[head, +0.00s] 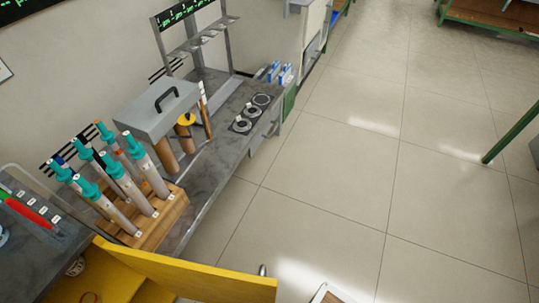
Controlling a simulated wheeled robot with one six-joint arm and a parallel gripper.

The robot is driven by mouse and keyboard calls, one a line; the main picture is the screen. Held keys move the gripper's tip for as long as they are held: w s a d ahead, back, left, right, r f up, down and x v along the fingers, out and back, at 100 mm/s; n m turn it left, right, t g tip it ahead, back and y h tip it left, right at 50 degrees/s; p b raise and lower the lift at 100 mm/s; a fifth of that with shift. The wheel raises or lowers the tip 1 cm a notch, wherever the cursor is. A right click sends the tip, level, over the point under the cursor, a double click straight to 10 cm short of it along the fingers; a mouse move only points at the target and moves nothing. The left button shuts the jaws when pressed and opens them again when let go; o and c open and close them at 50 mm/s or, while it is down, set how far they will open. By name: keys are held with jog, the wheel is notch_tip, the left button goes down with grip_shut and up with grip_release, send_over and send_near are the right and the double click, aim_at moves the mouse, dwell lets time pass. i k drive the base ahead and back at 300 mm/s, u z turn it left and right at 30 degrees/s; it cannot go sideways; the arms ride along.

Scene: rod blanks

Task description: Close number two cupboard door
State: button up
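A yellow cupboard door (200,277) stands open at the bottom left of the head view, jutting out from the counter front over the floor. A small metal handle (262,270) shows near its outer end. No number can be read on it, so I cannot tell if it is number two. Behind the door, a yellow cupboard interior (112,277) shows, with small items inside at the lower left. The door's lower part is cut off by the frame. My gripper is not in view.
A grey worktop (205,180) runs along the wall. It bears a wooden block (165,215) with several teal-capped tubes, a grey box with a black handle (158,107) and black round fixtures (250,112). The tiled floor (340,190) to the right is largely clear. A green post (512,132) stands far right.

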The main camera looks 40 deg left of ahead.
aim_at(194, 281)
jog(key=i, duration=3.5)
jog(key=u, duration=4.9)
